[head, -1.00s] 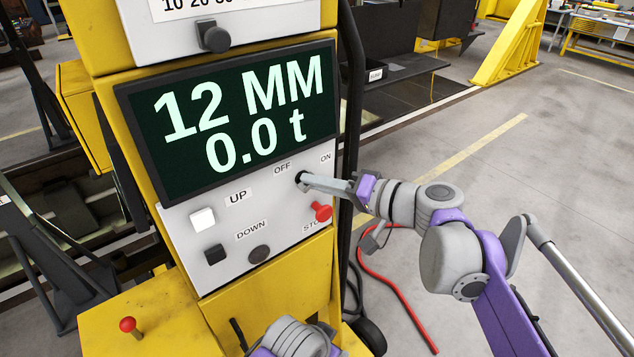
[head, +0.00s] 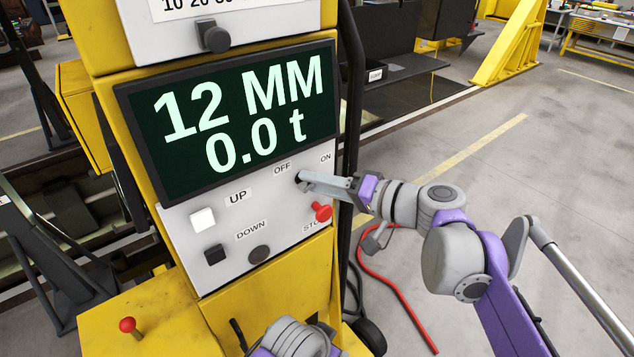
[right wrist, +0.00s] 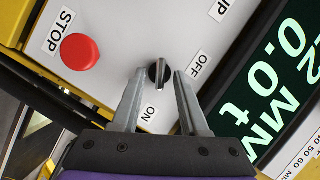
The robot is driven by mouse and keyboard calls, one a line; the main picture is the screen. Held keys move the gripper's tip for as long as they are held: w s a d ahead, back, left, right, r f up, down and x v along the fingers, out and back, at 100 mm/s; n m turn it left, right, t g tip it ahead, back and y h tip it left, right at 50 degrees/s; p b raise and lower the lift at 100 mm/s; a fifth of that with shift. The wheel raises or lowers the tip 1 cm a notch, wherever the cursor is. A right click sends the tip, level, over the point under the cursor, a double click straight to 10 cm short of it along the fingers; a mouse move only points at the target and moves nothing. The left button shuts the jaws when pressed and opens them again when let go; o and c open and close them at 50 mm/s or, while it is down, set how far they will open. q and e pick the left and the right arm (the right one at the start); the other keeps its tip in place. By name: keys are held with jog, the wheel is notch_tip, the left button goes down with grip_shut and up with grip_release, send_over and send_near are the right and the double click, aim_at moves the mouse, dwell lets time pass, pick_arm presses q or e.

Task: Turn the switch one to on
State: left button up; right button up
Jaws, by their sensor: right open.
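The switch is a round black knob (right wrist: 154,77) with a raised grey grip bar, on the white panel (right wrist: 115,20). In the right wrist view the bar stands nearly upright, with the ON label (right wrist: 148,113) below it and the OFF label (right wrist: 196,66) to its right. I cannot tell which label it points to. My right gripper (right wrist: 158,75) is open, its fingertips on either side of the knob with visible gaps. In the head view my right gripper (head: 303,180) reaches the panel from the right and mostly hides the switch. My left gripper is not in view.
The red STOP button (right wrist: 79,51) is close beside the switch. White UP (head: 203,219) and black DOWN (head: 214,253) buttons are further left. The display (head: 235,120) above reads 12 MM and 0.0 t. A black tube (head: 352,80) runs along the cabinet's right edge.

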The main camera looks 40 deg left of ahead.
jog(key=v, duration=1)
jog(key=shift+d, duration=0.3)
